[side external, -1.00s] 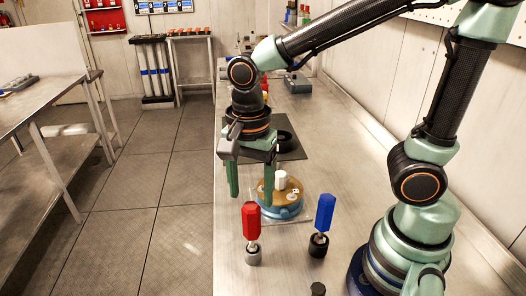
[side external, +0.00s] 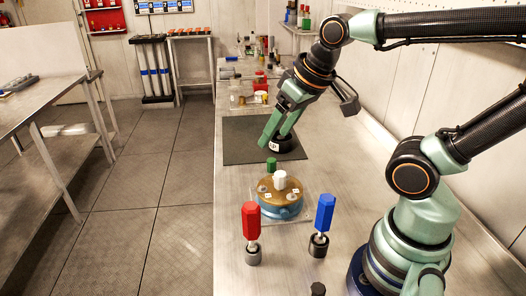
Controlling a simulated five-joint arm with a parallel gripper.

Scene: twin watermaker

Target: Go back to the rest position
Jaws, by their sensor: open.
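My gripper (side external: 272,138) is in the side external view, above the dark mat (side external: 238,148) on the metal bench. Its green fingers point down and to the left, open, and I see nothing held between them. A black round piece with a white label (side external: 275,146) shows right at the fingertips. I cannot tell whether they touch it. A round blue and brown device with a white knob (side external: 281,196) stands on the bench nearer the camera, apart from my gripper. A small green cylinder (side external: 271,165) is just behind it.
A red-handled tool (side external: 251,222) and a blue-handled tool (side external: 324,214) stand upright in dark holders in front of the device. Small bottles and parts crowd the far bench end. The wall runs along the right. The bench (side external: 350,140) is bare right of the mat.

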